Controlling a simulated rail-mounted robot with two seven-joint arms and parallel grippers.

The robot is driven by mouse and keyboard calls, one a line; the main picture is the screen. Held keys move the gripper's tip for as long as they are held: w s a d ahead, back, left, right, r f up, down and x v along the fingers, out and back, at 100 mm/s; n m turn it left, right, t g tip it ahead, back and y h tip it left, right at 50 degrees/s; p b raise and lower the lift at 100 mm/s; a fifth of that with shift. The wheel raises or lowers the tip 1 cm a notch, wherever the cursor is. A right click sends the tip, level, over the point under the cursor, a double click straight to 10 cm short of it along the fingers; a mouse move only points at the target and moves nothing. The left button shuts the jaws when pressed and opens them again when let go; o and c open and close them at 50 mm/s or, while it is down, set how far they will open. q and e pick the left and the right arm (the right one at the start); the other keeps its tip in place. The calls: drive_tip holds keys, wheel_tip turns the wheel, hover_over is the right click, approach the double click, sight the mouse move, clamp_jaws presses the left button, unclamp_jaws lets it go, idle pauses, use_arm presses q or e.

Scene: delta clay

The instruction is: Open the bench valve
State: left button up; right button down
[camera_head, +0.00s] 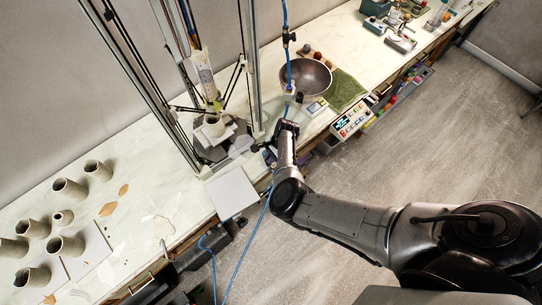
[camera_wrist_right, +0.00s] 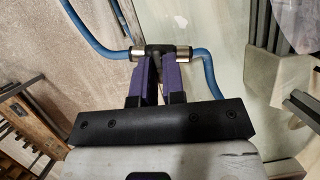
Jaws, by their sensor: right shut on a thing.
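The bench valve (camera_wrist_right: 160,52) shows in the wrist view as a dark body with silver fittings, in line with a blue hose on both sides. My right gripper (camera_wrist_right: 158,62) has its two purple fingers close together right at the valve body. They are shut on the valve's handle, which they mostly hide, so I cannot tell its angle. In the head view my right gripper (camera_head: 269,152) is at the bench's front edge, beside the clay printer. The valve is too small and covered to make out there. My left gripper is not in view.
The clay printer (camera_head: 212,125) stands left of my gripper, with thin struts and tall posts. A metal bowl (camera_head: 306,76) and green cloth (camera_head: 344,90) lie behind it. Clay cups (camera_head: 68,188) stand at left. The blue hose (camera_head: 263,218) hangs past my arm.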

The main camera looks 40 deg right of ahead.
drive_tip(key=n+p, duration=0.1)
drive_tip(key=n, duration=0.2)
drive_tip(key=shift+n+g, duration=0.3)
drive_tip(key=shift+n, duration=0.1)
drive_tip(key=n+p, duration=0.1)
drive_tip(key=n, duration=0.2)
drive_tip(key=shift+w+n+g+p, duration=0.1)
drive_tip(key=shift+n+g+p, duration=0.2)
drive_tip(key=shift+n, duration=0.1)
drive_tip(key=n, duration=0.2)
drive_tip(key=shift+n+p, duration=0.3)
drive_tip(key=n+h, duration=0.1)
drive_tip(key=n, duration=0.3)
drive_tip(key=shift+a+n+g+p, duration=0.1)
drive_tip(key=shift+n+g+p, duration=0.2)
drive_tip(key=shift+g+p, duration=0.1)
drive_tip(key=shift+w+n, duration=0.1)
drive_tip(key=shift+n, duration=0.5)
drive_tip(key=c, duration=1.2)
unclamp_jaws()
